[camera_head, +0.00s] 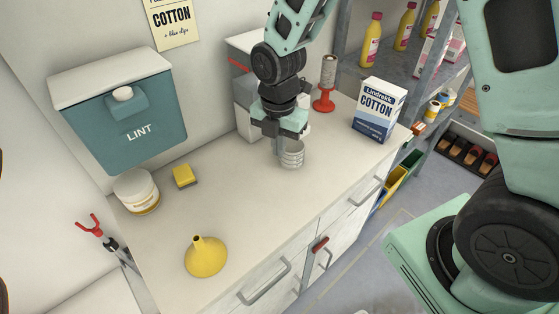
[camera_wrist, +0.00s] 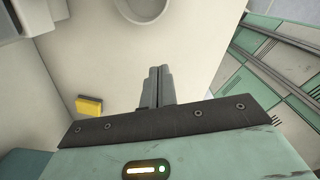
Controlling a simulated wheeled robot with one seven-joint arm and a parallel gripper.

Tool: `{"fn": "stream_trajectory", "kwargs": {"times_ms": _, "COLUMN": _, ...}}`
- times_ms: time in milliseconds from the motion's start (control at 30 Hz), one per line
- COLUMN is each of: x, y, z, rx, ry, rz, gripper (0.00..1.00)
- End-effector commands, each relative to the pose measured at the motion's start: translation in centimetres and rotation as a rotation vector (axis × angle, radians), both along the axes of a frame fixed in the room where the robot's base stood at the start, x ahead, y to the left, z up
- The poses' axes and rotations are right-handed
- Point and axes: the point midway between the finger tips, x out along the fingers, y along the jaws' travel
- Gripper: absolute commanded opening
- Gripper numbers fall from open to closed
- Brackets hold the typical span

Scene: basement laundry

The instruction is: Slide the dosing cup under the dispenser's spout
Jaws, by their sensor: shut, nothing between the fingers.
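The dosing cup, a pale ribbed cup (camera_head: 292,154), stands on the counter, right beside my gripper's fingertips. In the wrist view its rounded shape (camera_wrist: 143,8) is cut off by the top edge. My gripper (camera_head: 279,150) points down at the cup's left side; its fingers (camera_wrist: 159,70) are together with nothing between them. I cannot tell whether they touch the cup. The dispenser, a pale box with a red stripe (camera_head: 243,114), stands against the wall behind my arm. My arm hides much of it, and I cannot make out its spout.
The counter (camera_head: 240,200) is clear in front of my gripper. A yellow sponge (camera_head: 184,176), a white tub (camera_head: 136,192) and a yellow funnel (camera_head: 206,257) are to the left. A cotton box (camera_head: 379,109) and a red-based spool stand (camera_head: 325,85) are to the right.

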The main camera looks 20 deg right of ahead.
Motion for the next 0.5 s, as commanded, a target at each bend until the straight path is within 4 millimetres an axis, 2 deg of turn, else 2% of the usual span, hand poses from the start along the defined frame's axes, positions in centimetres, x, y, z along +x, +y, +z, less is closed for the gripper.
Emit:
{"fn": "stream_trajectory", "kwargs": {"times_ms": 200, "x": 0.0, "y": 0.0, "z": 2.2, "rx": 0.001, "ry": -0.001, "rz": -0.001, "gripper": 0.00}}
{"fn": "stream_trajectory", "kwargs": {"times_ms": 500, "x": 0.0, "y": 0.0, "z": 2.5, "rx": 0.000, "ry": 0.001, "rz": 0.000, "gripper": 0.00}}
